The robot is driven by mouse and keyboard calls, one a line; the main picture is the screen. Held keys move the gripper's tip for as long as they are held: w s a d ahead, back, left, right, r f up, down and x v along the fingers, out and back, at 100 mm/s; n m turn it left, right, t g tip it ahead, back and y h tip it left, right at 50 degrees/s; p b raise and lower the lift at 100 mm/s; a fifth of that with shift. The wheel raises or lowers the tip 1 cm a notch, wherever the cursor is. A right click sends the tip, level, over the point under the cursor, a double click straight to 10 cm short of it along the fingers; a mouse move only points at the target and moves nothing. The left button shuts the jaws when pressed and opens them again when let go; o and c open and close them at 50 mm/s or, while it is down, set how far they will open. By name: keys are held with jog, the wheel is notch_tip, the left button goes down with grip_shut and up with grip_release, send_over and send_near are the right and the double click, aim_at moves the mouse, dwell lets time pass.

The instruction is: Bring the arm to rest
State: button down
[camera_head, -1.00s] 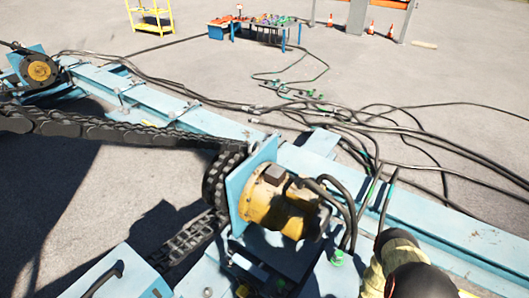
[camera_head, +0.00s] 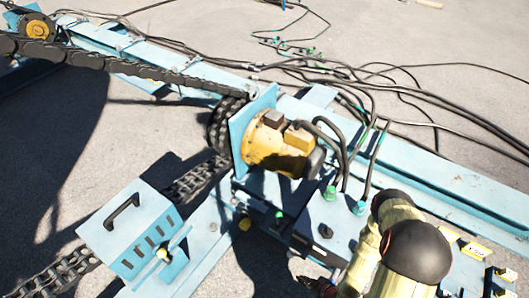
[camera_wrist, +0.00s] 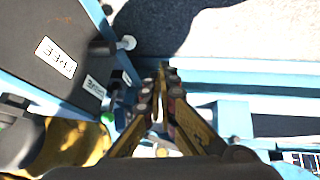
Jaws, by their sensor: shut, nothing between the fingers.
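My gripper (camera_wrist: 165,85) shows in the wrist view with its two yellow fingers close together and nothing between the tips. Pale blue metalwork lies behind the fingers, and I cannot tell how far off it is. In the head view my arm, cream with black joint caps, reaches in at the bottom right, beside the blue machine frame (camera_head: 440,180). The gripper end is dark and mostly hidden there, low at the bottom edge.
A yellow motor (camera_head: 278,145) with black hoses sits on the frame. A blue box (camera_head: 135,235) with a black handle stands at lower left. A chain (camera_head: 120,68) runs along the left. Cables (camera_head: 400,85) lie behind. A black labelled panel (camera_wrist: 45,60) is left of my fingers.

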jog(key=w+d+r+h+b, duration=0.1)
jog(key=w+d+r, duration=0.4)
jog(key=w+r, duration=0.15)
jog(key=w+d+r+h, duration=0.2)
jog(key=w+d+r, duration=0.25)
jog(key=w, duration=0.25)
jog(key=w+d+r+m+h+b, duration=0.15)
jog(key=w+r, duration=0.25)
jog(key=r, duration=0.7)
jog(key=w+d+r+m+h, duration=0.1)
jog(key=w+d+r+m, duration=0.15)
jog(key=r, duration=0.85)
jog(key=s+a+r+m+b, duration=0.1)
jog(key=s+a+r+m, duration=0.15)
jog(key=r, duration=0.75)
jog(key=s+a+r+m, duration=0.1)
jog(key=s+r, duration=0.2)
jog(key=r, duration=0.6)
jog(key=s+a+r+m, duration=0.1)
jog(key=s+a+r, duration=0.1)
jog(key=s+r, duration=0.2)
jog(key=s+a+r+m+b, duration=0.1)
jog(key=s+a+r, duration=0.2)
jog(key=s, duration=0.6)
jog(key=s+a+r+m, duration=0.1)
jog(key=s+a+r, duration=0.1)
jog(key=s+r, duration=0.3)
jog(key=shift+s+a+y, duration=0.4)
jog(key=shift+s+y, duration=0.05)
jog(key=shift+s, duration=0.4)
